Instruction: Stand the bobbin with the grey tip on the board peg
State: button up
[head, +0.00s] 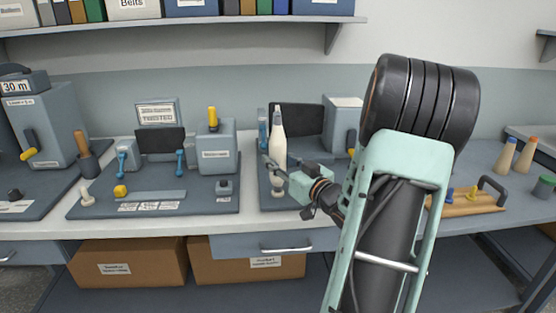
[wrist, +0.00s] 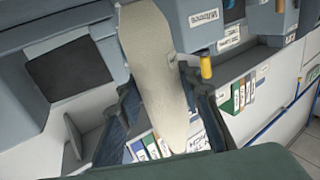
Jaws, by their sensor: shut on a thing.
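The bobbin (head: 278,134) is a tall pale cone with a grey tip, nearly upright above the middle board (head: 300,202) in the head view. My gripper (head: 275,164) is shut on its lower part. In the wrist view the bobbin (wrist: 154,70) runs between my two dark fingers (wrist: 165,112). A small whitish piece (head: 277,188) shows just below my gripper; I cannot tell whether it is part of the board's fittings. I cannot make out the board peg clearly, nor whether the bobbin touches it.
Two other bobbins, one blue-tipped (head: 506,156) and one orange-tipped (head: 526,157), stand at the right. A wooden tray (head: 466,208) with a dark handle lies near them. A dark screen (head: 303,122) and a grey box stand behind the bobbin. Another fixture board (head: 90,206) is at left.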

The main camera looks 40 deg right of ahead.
jog(key=shift+f, duration=0.3)
jog(key=o, duration=1.3)
jog(key=s, duration=1.2)
jog(key=shift+a, duration=0.35)
jog(key=shift+r, duration=0.1)
